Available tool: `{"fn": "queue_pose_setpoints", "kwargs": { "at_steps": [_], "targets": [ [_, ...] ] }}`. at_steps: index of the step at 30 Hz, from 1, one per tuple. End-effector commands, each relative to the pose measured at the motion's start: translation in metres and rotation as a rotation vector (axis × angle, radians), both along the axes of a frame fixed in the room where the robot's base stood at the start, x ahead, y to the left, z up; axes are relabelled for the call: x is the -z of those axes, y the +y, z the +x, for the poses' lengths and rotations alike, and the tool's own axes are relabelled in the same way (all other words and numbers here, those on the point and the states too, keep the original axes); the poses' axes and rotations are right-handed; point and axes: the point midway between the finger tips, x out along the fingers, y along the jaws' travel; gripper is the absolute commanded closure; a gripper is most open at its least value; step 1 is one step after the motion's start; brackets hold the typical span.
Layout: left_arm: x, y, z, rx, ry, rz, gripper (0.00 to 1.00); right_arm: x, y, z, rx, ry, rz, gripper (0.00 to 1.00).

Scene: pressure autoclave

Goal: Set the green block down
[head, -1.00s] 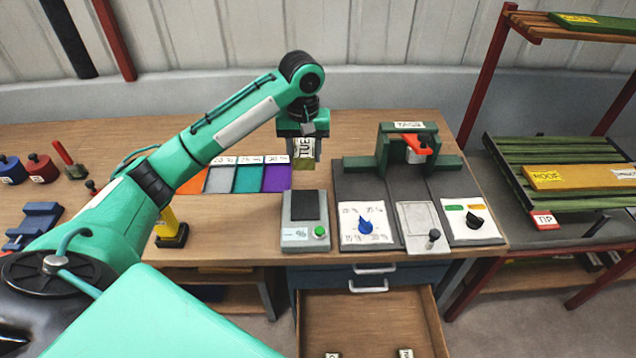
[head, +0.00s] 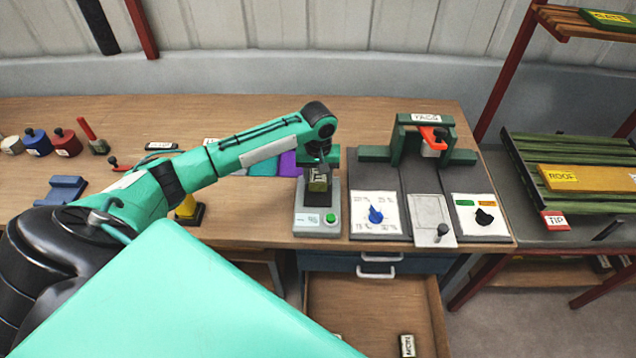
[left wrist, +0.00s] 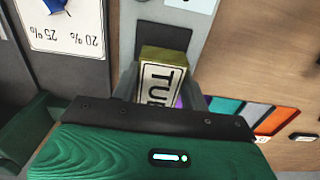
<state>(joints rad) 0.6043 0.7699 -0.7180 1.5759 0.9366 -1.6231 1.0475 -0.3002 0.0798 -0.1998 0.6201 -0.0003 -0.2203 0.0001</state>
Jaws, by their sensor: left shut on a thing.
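The green block (head: 318,182) is a small olive-green block with a white label, on which "TU" can be read in the left wrist view (left wrist: 163,76). My left gripper (head: 320,172) is shut on it, with one finger on each side of the block. The block is over the dark plate of a grey device (head: 304,226) with a green button. Whether the block's underside touches the plate cannot be told. My right gripper is not in view.
Right of the device are a blue dial (head: 375,215), a plate with a black knob (head: 432,215) and a green press-like frame (head: 425,140) with a red handle. Coloured swatches (head: 263,165) lie behind my left arm. An open drawer (head: 370,310) sticks out below the table.

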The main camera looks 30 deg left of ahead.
Motion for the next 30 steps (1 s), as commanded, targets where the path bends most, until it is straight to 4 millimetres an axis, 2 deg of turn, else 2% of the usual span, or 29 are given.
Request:
{"fn": "queue_pose_setpoints", "kwargs": {
  "at_steps": [6,9,20,21,23,24,30],
  "targets": [
    [0.031,0.000,-0.001,0.000,0.003,0.002,0.78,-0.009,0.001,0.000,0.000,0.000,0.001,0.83],
    [0.039,0.000,-0.001,0.001,0.001,0.000,0.78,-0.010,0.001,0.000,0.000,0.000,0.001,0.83],
    [0.043,0.000,-0.001,0.000,0.001,0.000,0.78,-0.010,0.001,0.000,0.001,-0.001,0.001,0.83],
    [0.043,0.000,-0.001,0.000,0.001,0.000,0.49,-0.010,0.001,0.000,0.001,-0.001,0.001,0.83],
    [0.043,0.000,-0.001,0.001,0.001,0.000,0.37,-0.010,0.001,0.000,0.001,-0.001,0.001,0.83],
    [0.043,0.000,-0.001,0.001,0.001,0.000,0.33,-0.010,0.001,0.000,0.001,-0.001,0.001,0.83],
    [0.043,0.000,-0.001,0.001,0.001,0.000,0.33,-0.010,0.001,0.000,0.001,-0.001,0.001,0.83]
  ]
}}
